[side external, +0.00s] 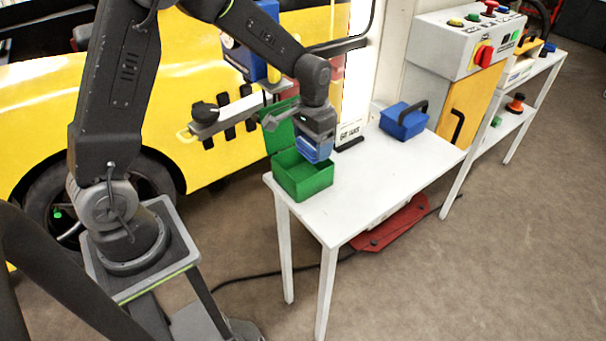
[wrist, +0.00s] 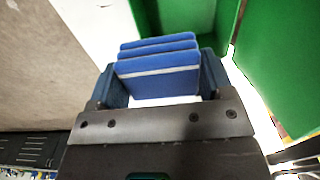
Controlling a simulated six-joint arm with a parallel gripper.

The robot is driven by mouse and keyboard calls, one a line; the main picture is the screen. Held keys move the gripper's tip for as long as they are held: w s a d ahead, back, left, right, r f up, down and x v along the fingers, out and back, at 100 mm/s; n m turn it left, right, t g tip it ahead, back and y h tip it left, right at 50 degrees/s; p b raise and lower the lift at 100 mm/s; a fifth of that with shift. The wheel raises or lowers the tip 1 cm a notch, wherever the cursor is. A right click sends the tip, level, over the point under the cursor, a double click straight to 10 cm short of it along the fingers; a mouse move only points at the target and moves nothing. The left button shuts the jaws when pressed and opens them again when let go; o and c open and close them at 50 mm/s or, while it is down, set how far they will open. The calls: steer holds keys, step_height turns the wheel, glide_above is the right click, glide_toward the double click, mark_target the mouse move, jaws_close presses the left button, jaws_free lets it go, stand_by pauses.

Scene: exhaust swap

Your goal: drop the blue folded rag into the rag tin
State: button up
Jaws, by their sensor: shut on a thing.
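My gripper (side external: 315,150) is shut on the blue folded rag (side external: 312,149). In the side view the rag hangs just over the open green rag tin (side external: 303,180). In the wrist view the rag (wrist: 158,62) shows as stacked blue folds between the two fingers of my gripper (wrist: 160,75). The tin's green wall (wrist: 228,22) and its raised lid (wrist: 285,60) are beyond and to the right of the rag. The lid (side external: 280,125) stands up at the back of the tin in the side view. The inside of the tin is partly hidden.
The tin stands at the left end of a white table (side external: 390,185). A blue box with a black handle (side external: 404,122) sits farther back. A small dark item (side external: 350,143) lies between them. A yellow vehicle (side external: 190,70) is behind. The table's front right is clear.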

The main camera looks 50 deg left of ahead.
steer(key=shift+s+a+r, duration=0.3)
steer(key=shift+a+r, duration=0.15)
steer(key=shift+a, duration=0.35)
steer(key=shift+f, duration=3)
steer(key=o, duration=0.8)
steer(key=shift+o, duration=0.2)
step_height(320, 180, up, 13)
steer(key=shift+f, duration=0.15)
steer(key=shift+r, duration=0.6)
